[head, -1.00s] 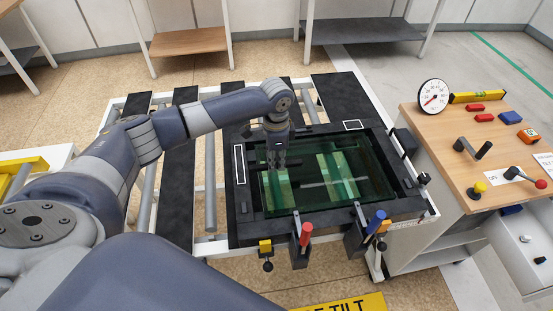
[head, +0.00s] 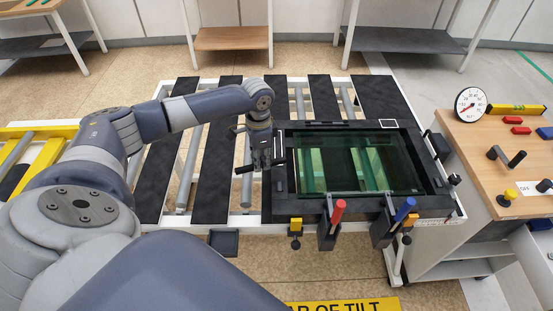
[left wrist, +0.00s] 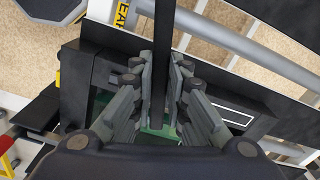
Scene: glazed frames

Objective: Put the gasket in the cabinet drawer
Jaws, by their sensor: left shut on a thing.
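My left gripper (head: 265,160) is shut on a thin black strip, which I take to be the gasket (head: 244,169). The strip sticks out to the left of the fingers, above the left edge of the black frame. In the left wrist view the gasket (left wrist: 162,70) runs upright between the two rows of finger pads of my left gripper (left wrist: 161,95). The wooden-topped cabinet (head: 480,140) stands at the right. Its white front (head: 538,258) is cut off by the picture edge, and I cannot tell whether a drawer is open. My right gripper is not in view.
The black frame with green glass (head: 360,165) lies on a roller table with dark slats (head: 210,150). Red and blue clamp handles (head: 338,210) stand along its front edge. A gauge (head: 470,104), a yellow level and levers sit on the cabinet top.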

